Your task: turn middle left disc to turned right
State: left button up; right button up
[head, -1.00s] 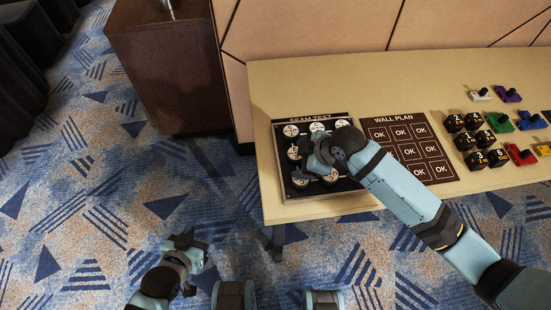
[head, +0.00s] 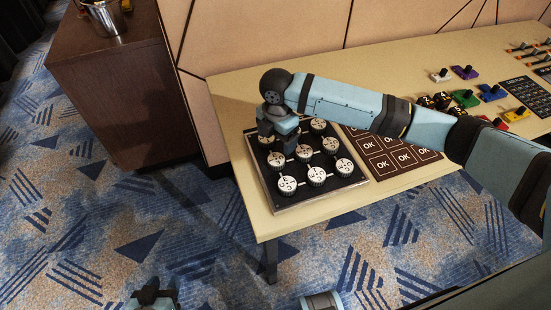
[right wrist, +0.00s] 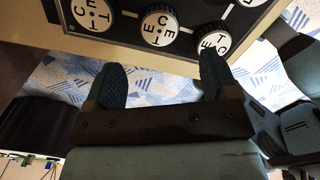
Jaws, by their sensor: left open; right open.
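The disc panel (head: 318,195) is a dark board with rows of round white-topped discs, lying at the table's left end. The middle left disc (head: 276,160) is white with dark letters too small to read in the head view. My right gripper (head: 279,146) points down over the back left part of the panel, just behind this disc. It hides part of the back discs. In the right wrist view its two fingers (right wrist: 163,80) are apart with nothing between them, and one row of discs (right wrist: 159,28) shows beyond them. My left gripper (head: 154,294) is low at the bottom edge, away from the table.
The OK wall plan (head: 391,159) lies right of the panel, partly under my right arm. Coloured switch blocks (head: 465,98) and black numbered blocks stand farther right. A brown cabinet (head: 120,90) with a metal bucket (head: 104,18) stands left of the table (head: 225,100).

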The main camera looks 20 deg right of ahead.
aim_at(277, 159)
notch_tip(277, 159, down, 9)
jog(key=shift+r+b, duration=0.1)
jog(key=shift+b, duration=0.35)
jog(key=c, duration=0.9)
